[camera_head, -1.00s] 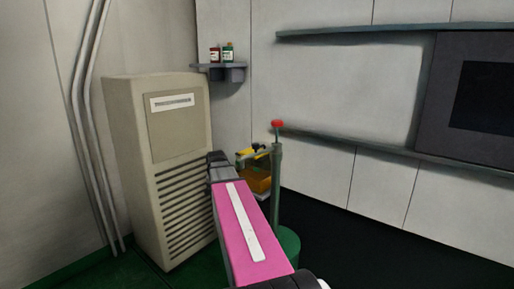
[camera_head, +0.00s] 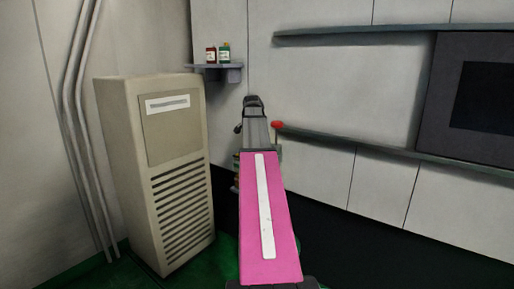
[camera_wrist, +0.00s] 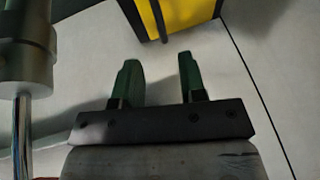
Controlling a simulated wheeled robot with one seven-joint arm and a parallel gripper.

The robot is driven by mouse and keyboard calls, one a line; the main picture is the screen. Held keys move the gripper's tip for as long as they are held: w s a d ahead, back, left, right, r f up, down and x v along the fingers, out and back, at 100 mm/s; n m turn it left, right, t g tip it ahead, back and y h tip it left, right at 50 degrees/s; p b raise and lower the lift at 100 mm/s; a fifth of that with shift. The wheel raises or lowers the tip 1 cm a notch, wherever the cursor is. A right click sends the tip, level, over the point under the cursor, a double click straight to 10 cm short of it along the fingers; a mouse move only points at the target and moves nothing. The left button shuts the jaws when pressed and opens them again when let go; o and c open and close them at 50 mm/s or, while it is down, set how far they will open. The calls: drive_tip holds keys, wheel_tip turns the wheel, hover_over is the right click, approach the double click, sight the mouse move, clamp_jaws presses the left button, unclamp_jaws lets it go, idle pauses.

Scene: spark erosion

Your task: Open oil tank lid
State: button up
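My gripper (camera_wrist: 158,75) shows in the wrist view with its two dark green fingers apart and nothing between them. Beyond the fingertips is part of a yellow and black object (camera_wrist: 158,18), cut off by the top edge; I cannot tell whether it is the oil tank or its lid. In the head view my pink arm covers the spot where the yellow-orange container stood in view earlier. No lid can be made out for certain.
A grey cylinder (camera_wrist: 25,65) with a shiny rod stands at the left of the wrist view. In the head view, a red knob (camera_head: 278,125) shows right of my arm. A beige vented cabinet (camera_head: 160,170) stands left. Two bottles (camera_head: 218,53) sit on a wall shelf (camera_head: 222,73).

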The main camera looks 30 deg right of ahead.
drive_tip(key=x, duration=0.8)
drive_tip(key=shift+w, duration=0.1)
clamp_jaws()
